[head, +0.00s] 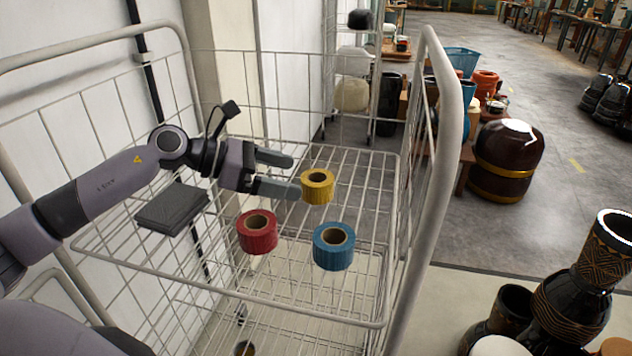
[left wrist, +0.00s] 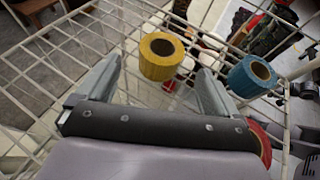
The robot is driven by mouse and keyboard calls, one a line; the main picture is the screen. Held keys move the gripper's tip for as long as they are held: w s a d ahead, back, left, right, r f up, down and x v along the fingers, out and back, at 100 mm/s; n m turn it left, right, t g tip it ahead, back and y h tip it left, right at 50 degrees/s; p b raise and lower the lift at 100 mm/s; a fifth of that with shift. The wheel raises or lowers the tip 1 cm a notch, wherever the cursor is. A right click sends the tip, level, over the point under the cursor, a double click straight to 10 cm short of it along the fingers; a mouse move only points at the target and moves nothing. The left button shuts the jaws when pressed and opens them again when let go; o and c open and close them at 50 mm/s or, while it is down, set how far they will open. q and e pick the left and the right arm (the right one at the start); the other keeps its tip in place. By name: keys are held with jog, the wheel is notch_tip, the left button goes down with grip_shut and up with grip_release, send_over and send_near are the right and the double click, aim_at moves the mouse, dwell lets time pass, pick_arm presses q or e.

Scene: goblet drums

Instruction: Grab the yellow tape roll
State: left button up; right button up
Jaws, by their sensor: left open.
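The yellow tape roll (head: 317,187) stands on the upper wire shelf of a white cage trolley, its hole facing up. My left gripper (head: 287,176) is open, and its fingers point at the roll from the left. In the left wrist view the yellow roll (left wrist: 161,57) sits just ahead of the fingertips (left wrist: 160,75), roughly between them, and nothing is held. A red tape roll (head: 257,232) and a blue tape roll (head: 334,247) stand nearer on the same shelf. My right gripper does not show.
A dark flat box (head: 172,208) lies on the shelf beneath my left arm. The trolley's thick white side rail (head: 441,130) rises at right, with wire walls around the shelf. Goblet drums (head: 572,300) and a brown barrel-shaped drum (head: 507,160) stand on the floor beyond.

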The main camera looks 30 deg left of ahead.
aim_at(318, 183)
pick_arm(q)
jog(key=shift+w+f, duration=0.1)
jog(key=shift+w, duration=0.1)
jog(key=shift+w+d+f, duration=0.1)
jog(key=shift+w+d, duration=0.2)
jog(key=shift+w, duration=0.05)
jog(key=p+x, duration=0.2)
jog(key=x, duration=0.3)
jog(key=shift+d, duration=0.4)
jog(key=shift+w+d+f, duration=0.1)
jog(key=shift+d+f, duration=0.1)
jog(key=c, duration=1)
